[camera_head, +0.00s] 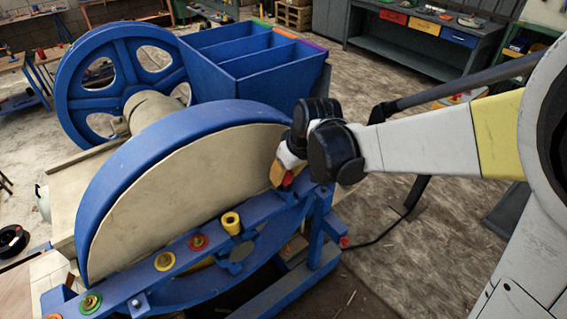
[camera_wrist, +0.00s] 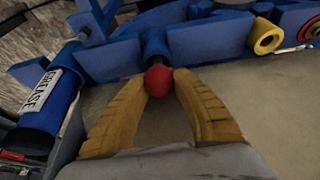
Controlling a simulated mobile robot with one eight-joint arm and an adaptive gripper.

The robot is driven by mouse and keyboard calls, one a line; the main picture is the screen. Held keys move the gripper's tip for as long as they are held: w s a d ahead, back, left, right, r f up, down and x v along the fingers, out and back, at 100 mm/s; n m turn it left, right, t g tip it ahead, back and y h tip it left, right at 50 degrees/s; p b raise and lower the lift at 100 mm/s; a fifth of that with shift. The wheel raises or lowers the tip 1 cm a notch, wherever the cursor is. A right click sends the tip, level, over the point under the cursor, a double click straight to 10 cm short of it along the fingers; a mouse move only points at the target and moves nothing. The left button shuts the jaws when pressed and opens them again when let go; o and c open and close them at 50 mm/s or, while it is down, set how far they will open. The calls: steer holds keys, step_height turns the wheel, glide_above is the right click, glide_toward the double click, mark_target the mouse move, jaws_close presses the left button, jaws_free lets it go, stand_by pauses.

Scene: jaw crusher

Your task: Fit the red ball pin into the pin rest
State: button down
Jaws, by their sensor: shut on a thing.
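The red ball pin shows its round red head (camera_wrist: 158,81) in the wrist view, between the tips of my gripper (camera_wrist: 160,82). The yellow fingers are closed against the ball from both sides. In the head view the ball is a small red patch (camera_head: 288,179) under my gripper (camera_head: 283,178), at the right end of the blue rail (camera_head: 185,255). The pin rest is not clearly visible.
The large blue wheel with a beige face (camera_head: 180,185) stands close to my gripper on the left. A blue cylinder labelled GREASE (camera_wrist: 45,100) is left in the wrist view.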

steer(key=shift+f+b, duration=0.5)
steer(key=shift+f, duration=0.2)
steer(key=c, duration=1)
jaws_free()
steer(key=v, duration=1.2)
